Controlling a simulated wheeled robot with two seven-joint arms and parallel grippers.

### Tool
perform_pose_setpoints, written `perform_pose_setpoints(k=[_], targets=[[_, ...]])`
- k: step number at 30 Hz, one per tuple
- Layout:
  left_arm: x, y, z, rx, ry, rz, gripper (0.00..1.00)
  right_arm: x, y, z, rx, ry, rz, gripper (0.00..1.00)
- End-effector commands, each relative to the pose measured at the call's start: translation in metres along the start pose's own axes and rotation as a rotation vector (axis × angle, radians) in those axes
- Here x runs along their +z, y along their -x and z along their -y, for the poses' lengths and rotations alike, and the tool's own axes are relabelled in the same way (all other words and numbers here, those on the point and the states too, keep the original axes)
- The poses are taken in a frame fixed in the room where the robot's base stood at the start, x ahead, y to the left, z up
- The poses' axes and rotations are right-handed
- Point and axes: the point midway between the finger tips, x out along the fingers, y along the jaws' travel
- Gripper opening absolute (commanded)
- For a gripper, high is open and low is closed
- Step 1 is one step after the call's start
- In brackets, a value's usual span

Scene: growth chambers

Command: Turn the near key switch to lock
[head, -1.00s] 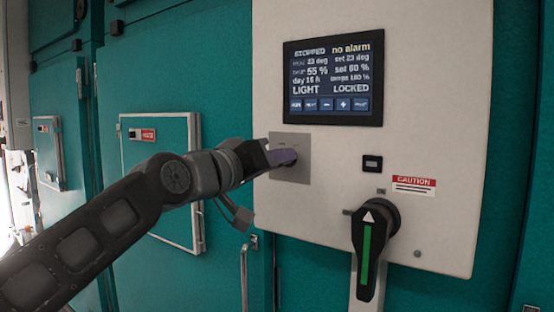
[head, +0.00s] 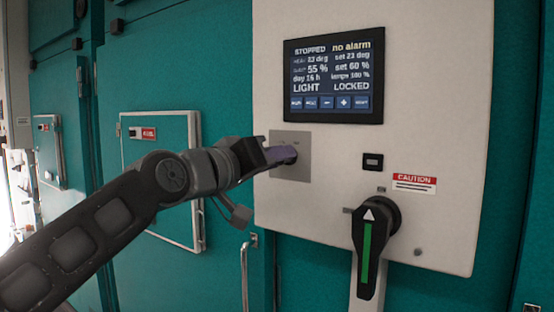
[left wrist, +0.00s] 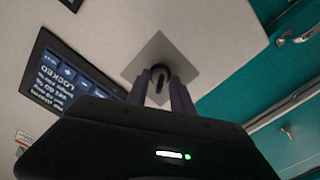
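The key switch (left wrist: 159,78) sits on a square grey plate (head: 305,158) on the white control panel, below and left of the screen. My left gripper (head: 284,156) is at the plate in the head view and hides the switch there. In the left wrist view the dark fingers of my left gripper (left wrist: 162,88) stand on either side of the dark switch. I cannot tell whether they press on it. The screen (head: 333,77) reads STOPPED, no alarm, LIGHT and LOCKED. My right gripper is not in view.
A black rotary handle with a green stripe (head: 367,255) juts from the panel at lower right, under a red-and-white caution label (head: 414,183). A small black module (head: 372,162) is above it. A teal hatch (head: 160,180) with a pale frame lies behind my left arm.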

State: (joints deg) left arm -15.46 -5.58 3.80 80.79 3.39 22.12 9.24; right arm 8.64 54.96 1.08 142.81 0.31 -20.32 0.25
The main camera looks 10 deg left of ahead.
Motion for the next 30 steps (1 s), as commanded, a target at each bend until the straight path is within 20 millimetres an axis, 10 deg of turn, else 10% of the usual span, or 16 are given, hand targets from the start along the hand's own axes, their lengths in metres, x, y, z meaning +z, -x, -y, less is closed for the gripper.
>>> perform_pose_setpoints(k=[15, 30], targets=[[0.001, 0.071, 0.001, 0.000, 0.000, -0.003, 0.28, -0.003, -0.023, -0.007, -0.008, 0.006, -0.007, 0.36], [0.000, 0.072, 0.000, 0.000, 0.000, -0.002, 0.28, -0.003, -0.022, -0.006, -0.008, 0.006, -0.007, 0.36]])
